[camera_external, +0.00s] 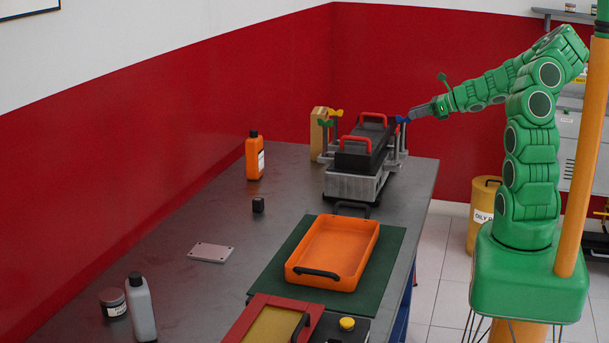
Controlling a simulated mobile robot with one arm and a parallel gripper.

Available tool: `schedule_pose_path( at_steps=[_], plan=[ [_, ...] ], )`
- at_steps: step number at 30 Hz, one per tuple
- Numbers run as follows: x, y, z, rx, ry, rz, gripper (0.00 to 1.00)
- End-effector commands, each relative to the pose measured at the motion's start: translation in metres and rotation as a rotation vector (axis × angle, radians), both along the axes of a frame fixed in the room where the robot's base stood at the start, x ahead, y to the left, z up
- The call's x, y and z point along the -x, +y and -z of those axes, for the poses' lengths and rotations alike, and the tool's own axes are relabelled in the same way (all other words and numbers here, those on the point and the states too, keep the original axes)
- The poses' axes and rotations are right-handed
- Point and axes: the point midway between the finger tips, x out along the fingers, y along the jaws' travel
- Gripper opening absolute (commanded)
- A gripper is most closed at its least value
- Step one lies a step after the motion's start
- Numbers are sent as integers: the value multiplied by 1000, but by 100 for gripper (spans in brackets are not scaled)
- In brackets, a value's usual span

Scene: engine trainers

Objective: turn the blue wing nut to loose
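The blue wing nut (401,119) sits on top of a post at the right side of the engine trainer (352,186), near the back of the table. My gripper (412,113) reaches in from the right with its dark fingers at the blue wing nut's right side. The fingertips appear to touch or overlap the nut, but I cannot tell whether they close on it. The finger gap is too small to make out. A yellow wing nut (336,113) and a green wing nut (325,123) sit on the trainer's left side.
Two red handles (373,117) stand on the trainer's black cover. An orange bottle (254,158) and a small black block (258,205) stand to its left. An orange tray (333,252) lies on a green mat (273,277) in front.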

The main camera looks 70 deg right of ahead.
Motion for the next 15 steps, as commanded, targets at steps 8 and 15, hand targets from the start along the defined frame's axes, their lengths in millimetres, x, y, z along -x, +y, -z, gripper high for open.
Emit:
schedule_pose_path(
  at_steps=[8,15],
  plan=[
    [-27,0,11,0,0,0,32],
    [-42,1,17,1,-1,-1,32]
  ],
)
